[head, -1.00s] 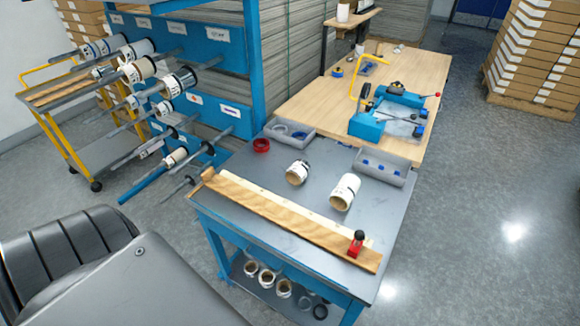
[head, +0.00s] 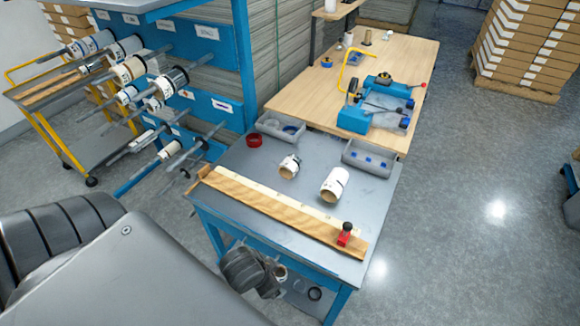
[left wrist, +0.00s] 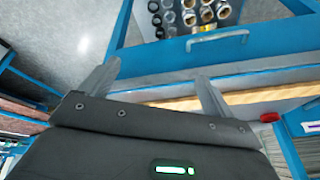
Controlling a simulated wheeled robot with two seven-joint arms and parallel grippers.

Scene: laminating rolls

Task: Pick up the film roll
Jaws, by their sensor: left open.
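Two white film rolls with tan cores lie on the grey table (head: 225,170): a smaller one (head: 289,167) near the middle and a larger one (head: 334,185) to its right. More rolls (left wrist: 190,14) sit on the lower shelf, seen at the top of the left wrist view. My left gripper (head: 268,280) is low at the table's front, below the tabletop, and hides most of the shelf rolls in the head view. In the left wrist view its fingers (left wrist: 157,82) are spread with nothing between them. My right gripper is not in view.
A wooden strip (head: 265,203) with a red-and-black knob (head: 345,234) lies along the table's front edge. A red ring (head: 254,140) and grey bins (head: 368,158) are behind. A blue rack (head: 205,60) with rolls on rods stands left. Floor at right is clear.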

